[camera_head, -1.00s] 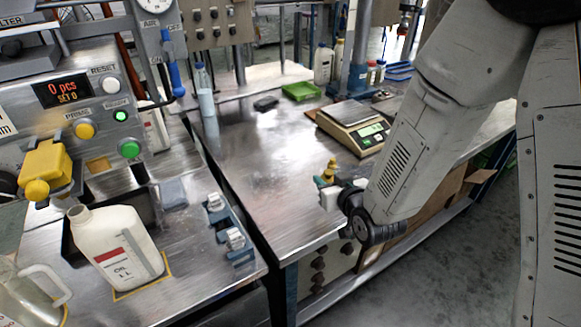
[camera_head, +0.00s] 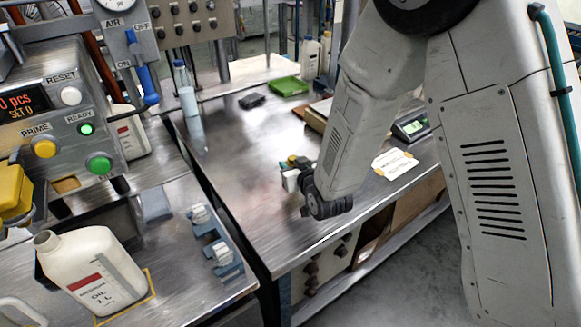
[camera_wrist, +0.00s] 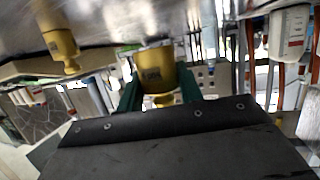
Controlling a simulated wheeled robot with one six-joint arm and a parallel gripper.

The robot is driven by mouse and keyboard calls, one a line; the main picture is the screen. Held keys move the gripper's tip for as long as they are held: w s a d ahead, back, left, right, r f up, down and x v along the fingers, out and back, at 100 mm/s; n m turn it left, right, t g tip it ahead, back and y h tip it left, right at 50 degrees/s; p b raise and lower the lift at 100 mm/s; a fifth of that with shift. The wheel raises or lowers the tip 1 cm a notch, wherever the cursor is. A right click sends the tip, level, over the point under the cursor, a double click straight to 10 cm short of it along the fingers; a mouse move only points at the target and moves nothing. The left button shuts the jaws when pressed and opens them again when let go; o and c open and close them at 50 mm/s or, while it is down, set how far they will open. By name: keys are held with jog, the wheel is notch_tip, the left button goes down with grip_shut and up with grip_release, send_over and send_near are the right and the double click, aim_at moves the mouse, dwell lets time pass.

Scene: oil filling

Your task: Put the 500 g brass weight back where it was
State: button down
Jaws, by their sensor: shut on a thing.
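My gripper (camera_wrist: 158,90) is shut on a brass weight (camera_wrist: 154,72), which sits between its green fingers in the wrist view. Dark marking on the weight looks like a 500 but is blurred. In the head view my gripper (camera_head: 292,172) is over the bench near its front edge, with only a small bit of yellow showing. A second brass weight (camera_wrist: 60,42) is at the upper left of the wrist view, apart from my gripper. A white card (camera_head: 395,164) with yellow corners lies on the bench right of my arm.
The scale, its display (camera_head: 411,127) showing, is partly hidden behind my arm. A green tray (camera_head: 288,86) and a black object (camera_head: 251,100) lie at the back. The bench (camera_head: 235,165) left of my gripper is clear. An oil jug (camera_head: 92,272) stands front left.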

jog(key=shift+a+f, duration=0.1)
jog(key=shift+f, duration=0.6)
jog(key=shift+f, duration=0.1)
